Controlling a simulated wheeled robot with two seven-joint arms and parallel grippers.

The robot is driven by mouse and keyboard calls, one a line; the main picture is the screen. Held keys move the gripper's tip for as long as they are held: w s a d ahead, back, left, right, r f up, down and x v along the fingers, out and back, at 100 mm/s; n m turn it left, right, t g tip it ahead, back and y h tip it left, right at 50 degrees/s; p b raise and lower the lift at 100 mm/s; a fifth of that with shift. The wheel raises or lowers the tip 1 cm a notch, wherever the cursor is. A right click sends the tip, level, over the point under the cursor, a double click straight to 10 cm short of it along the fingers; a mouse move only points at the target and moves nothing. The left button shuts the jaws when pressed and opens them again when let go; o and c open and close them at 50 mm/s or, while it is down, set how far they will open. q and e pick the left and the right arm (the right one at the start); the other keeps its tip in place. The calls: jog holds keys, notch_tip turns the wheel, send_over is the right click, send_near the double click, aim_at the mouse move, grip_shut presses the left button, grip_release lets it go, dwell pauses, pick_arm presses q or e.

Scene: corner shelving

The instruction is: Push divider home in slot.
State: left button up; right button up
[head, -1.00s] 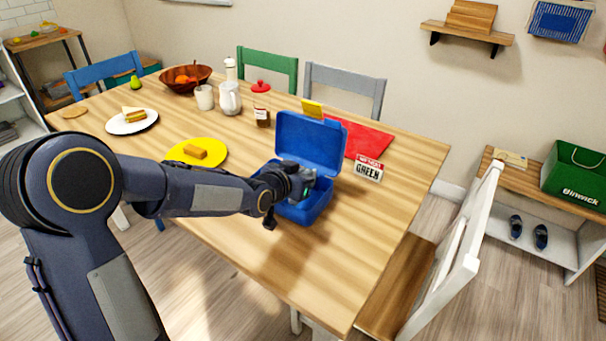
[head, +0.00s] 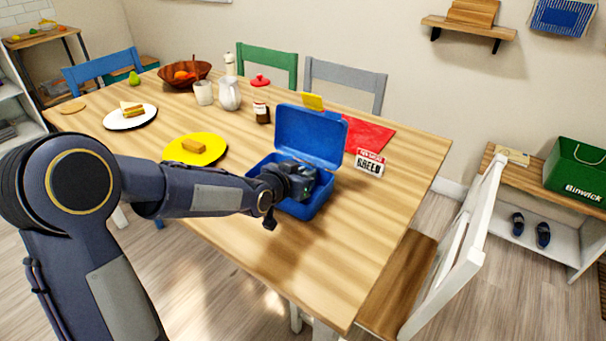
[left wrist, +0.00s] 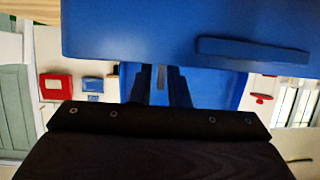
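A blue lunchbox (head: 296,208) stands on the table with its lid (head: 310,140) raised at the back. My left gripper (head: 312,178) reaches over the box's near left side into its opening, and hides most of the inside. In the left wrist view, two dark fingers (left wrist: 161,88) stand a little apart in front of blue surfaces. A narrow grey strip (left wrist: 161,78) shows between them; I cannot tell whether it is the divider or whether the fingers grip it. No divider or slot can be made out in the head view. My right gripper is not in view.
A red mat (head: 368,138) and a small lettered sign (head: 370,162) lie right of the box. A yellow plate (head: 208,150) with food is to its left, a brown jar (head: 262,112) behind. The table's near right part (head: 335,260) is clear.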

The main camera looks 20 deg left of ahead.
pick_arm(q)
jog(key=shift+o, duration=1.3)
jog(key=v, duration=0.6)
jog(key=shift+s+a+r, duration=0.1)
jog(key=shift+s+r, duration=0.1)
jog(key=shift+s, duration=0.1)
jog(key=shift+s+a+r, duration=0.15)
jog(key=shift+s, duration=0.4)
jog(key=shift+s, duration=0.1)
